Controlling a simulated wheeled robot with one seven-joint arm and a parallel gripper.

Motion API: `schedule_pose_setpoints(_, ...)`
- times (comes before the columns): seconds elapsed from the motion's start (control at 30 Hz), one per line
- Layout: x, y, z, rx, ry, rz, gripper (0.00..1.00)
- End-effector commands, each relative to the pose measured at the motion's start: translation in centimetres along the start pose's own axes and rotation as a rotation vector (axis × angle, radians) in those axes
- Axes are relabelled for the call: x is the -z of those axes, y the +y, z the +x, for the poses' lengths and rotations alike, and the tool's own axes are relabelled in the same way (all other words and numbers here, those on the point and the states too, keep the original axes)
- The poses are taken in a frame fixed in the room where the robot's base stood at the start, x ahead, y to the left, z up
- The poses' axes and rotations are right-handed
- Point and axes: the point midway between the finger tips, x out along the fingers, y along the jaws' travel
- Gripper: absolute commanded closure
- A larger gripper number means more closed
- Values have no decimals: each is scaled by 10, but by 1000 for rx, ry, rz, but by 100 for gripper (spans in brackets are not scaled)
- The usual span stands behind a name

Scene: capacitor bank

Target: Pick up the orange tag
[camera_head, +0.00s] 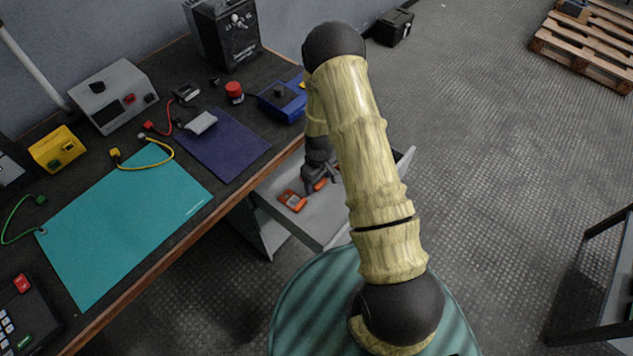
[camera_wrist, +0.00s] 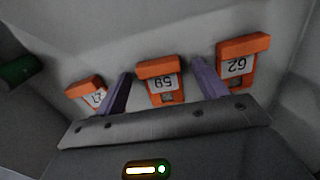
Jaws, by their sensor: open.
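Three orange tags with white number labels lie in the open grey drawer. In the wrist view, the middle tag (camera_wrist: 158,82) appears between the two purple fingers of my gripper (camera_wrist: 161,72). Its label looks like 59, upside down. Another tag (camera_wrist: 88,92) is left of the left finger, and a third tag (camera_wrist: 241,62) is right of the right finger. In the head view, one tag (camera_head: 292,201) shows clearly, and part of another (camera_head: 320,185) shows by my gripper (camera_head: 312,187). My gripper is open, and I see no tag gripped.
The drawer (camera_head: 283,213) is pulled out below the workbench edge, its walls close around my gripper. A dark green object (camera_wrist: 18,70) is at the left in the wrist view. The bench holds a teal mat (camera_head: 125,225), a purple mat (camera_head: 225,150) and several devices.

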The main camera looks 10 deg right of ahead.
Motion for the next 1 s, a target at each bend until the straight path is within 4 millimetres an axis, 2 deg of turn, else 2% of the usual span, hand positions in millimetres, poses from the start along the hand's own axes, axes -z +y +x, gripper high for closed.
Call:
schedule_pose_setpoints(0.1,0,0,0,0,0,1,30)
schedule_pose_setpoints(0.33,0,0,0,0,0,0,75)
schedule_pose_setpoints(0.67,0,0,-4,0,0,0,76)
schedule_pose_setpoints(0.83,1,0,-23,-1,2,-1,76)
schedule_pose_setpoints(1.0,1,0,-56,-2,4,0,76)
